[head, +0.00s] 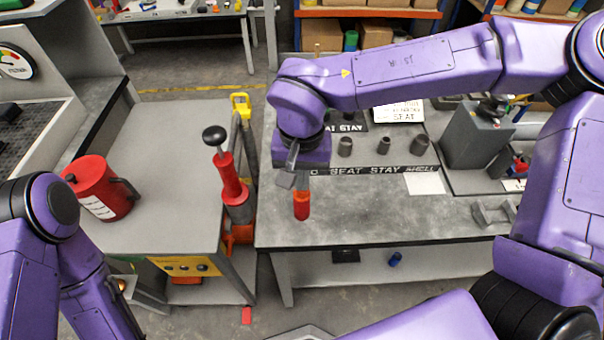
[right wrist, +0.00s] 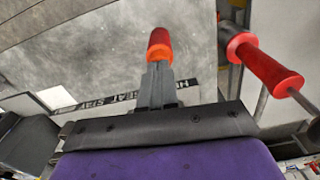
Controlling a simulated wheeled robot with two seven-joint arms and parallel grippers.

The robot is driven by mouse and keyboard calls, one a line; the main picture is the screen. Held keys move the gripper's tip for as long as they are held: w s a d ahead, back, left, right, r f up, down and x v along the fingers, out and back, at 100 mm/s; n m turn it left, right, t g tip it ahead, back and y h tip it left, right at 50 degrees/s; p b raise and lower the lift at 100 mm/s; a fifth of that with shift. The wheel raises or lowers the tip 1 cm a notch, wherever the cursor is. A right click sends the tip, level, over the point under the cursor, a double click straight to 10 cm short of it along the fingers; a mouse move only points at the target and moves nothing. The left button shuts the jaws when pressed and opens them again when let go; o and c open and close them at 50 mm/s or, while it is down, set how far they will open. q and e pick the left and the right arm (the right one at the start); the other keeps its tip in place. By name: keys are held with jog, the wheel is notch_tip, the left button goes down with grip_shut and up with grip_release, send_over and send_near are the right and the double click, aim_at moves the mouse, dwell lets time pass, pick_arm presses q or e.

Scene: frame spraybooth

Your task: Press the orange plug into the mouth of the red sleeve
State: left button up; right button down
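My right gripper (head: 293,182) points down over the bench, and its fingers show close together in the right wrist view (right wrist: 156,85). The orange plug (head: 301,196) is at its fingertips, and it also shows in the right wrist view (right wrist: 159,54). The red sleeve (head: 302,211) is directly below the plug, in line with it and seeming to touch it. It also shows in the right wrist view (right wrist: 158,37). I cannot tell how deep the plug sits or whether the sleeve rests on the bench. My left arm is at the lower left; its gripper is out of view.
The grey bench (head: 370,222) is mostly clear around the sleeve. Several dark stubs (head: 383,146) stand behind a lettered strip (head: 385,169). A red pump (head: 230,178) with a black knob stands left of the bench. A red can (head: 102,190) sits on the left cabinet.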

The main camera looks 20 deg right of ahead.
jog(key=shift+s+r+p, duration=0.1)
jog(key=shift+r+p, duration=1.8)
jog(key=shift+p, duration=1.05)
notch_tip(320, 180, up, 10)
jog(key=b, duration=0.1)
jog(key=shift+r, duration=0.1)
